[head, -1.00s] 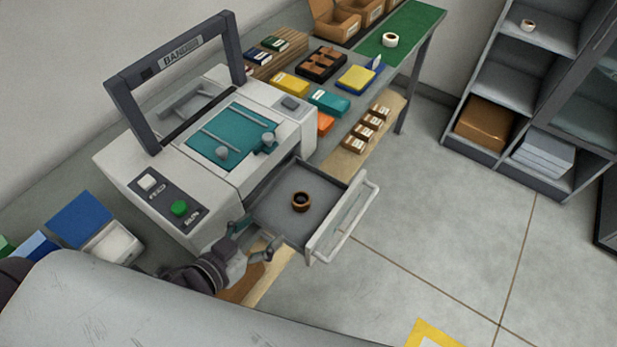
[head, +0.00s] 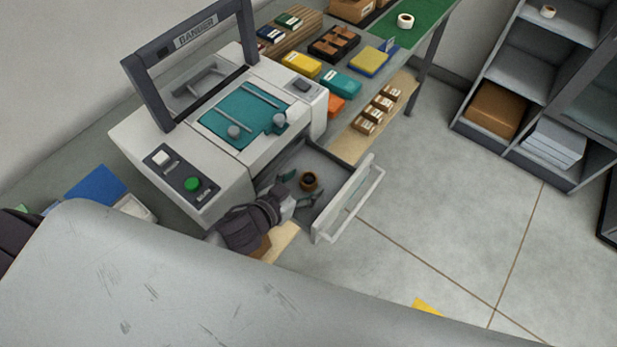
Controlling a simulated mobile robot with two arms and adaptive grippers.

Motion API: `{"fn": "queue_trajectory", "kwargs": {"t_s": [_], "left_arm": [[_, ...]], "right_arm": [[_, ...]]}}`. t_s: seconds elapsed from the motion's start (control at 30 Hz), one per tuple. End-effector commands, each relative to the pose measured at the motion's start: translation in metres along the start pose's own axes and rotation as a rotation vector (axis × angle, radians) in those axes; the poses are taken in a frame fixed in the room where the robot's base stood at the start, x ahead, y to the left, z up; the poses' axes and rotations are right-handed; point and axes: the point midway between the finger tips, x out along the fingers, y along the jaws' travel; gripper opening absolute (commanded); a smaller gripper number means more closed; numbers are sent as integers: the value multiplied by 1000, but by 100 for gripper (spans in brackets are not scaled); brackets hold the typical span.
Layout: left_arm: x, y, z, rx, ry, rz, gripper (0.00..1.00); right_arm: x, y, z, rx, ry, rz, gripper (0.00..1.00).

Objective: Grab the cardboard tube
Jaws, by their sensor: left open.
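The cardboard tube (head: 309,181) is a short brown ring with a dark hole. It sits in the open grey drawer (head: 330,165) at the front of the banding machine. My left gripper (head: 301,188) reaches into the drawer from the lower left. Its teal-tipped fingers are apart, one on each side of the tube's near side. I cannot tell whether they touch it. My right gripper is not in view.
The white banding machine (head: 170,135) with a dark raised frame stands on the bench behind the drawer. The drawer's front panel and handle (head: 358,207) stick out to the right. Small boxes (head: 340,84) crowd the bench behind.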

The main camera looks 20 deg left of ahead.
Motion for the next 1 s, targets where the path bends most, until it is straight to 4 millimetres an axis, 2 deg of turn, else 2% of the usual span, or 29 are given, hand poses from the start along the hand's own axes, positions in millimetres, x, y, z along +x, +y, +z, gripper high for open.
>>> {"fn": "queue_trajectory", "kwargs": {"t_s": [0.13,0.4,0.7,1.0], "left_arm": [[17,0,-1,-1,0,-1,74],[21,0,0,-1,0,0,74],[20,0,0,-1,0,0,28],[20,0,-1,-1,0,0,28]], "right_arm": [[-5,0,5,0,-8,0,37],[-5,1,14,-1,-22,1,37],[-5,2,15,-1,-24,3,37],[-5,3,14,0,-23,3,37]]}}
